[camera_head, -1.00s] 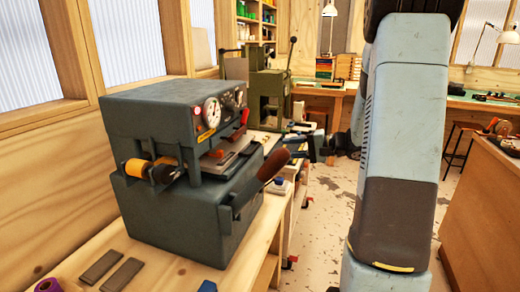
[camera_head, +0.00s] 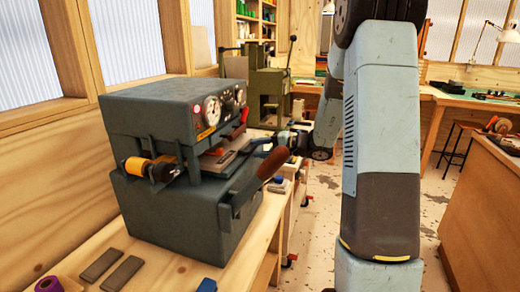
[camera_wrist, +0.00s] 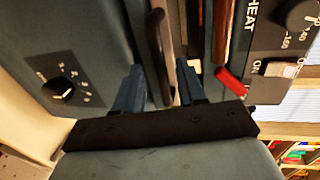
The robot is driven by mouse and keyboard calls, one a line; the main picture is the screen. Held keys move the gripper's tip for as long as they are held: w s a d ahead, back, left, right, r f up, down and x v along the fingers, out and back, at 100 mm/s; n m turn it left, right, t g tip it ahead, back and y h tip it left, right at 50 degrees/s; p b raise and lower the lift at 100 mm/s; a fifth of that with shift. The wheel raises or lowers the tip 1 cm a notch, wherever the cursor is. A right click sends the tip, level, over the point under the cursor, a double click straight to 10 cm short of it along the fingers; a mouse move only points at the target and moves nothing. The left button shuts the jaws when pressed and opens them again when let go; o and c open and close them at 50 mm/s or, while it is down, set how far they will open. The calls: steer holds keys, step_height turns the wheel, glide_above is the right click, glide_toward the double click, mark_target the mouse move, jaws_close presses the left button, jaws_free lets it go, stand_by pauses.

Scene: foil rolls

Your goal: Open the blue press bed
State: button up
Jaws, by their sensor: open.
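The slate-blue press (camera_head: 180,165) stands on the wooden bench at the left of the head view, with a gauge on its upper block. Its bed (camera_head: 228,160) shows in the front gap. A lever with a brown wooden handle (camera_head: 275,162) sticks out at the front right. My gripper (camera_wrist: 162,82) is open at the press front, beyond the wooden handle in the head view. In the wrist view, a dark bar (camera_wrist: 157,45) runs between its two blue fingers. I cannot tell whether they touch it. A red lever (camera_wrist: 230,80) is right of the fingers.
A green machine (camera_head: 268,95) stands behind the press. Two grey bars (camera_head: 112,268) and a purple roll (camera_head: 48,285) lie on the bench's near end. A wooden counter (camera_head: 485,200) is at the right. The floor between shows free room.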

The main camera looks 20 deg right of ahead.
steer(key=shift+c, duration=0.2)
jaws_close()
steer(key=shift+f, duration=0.1)
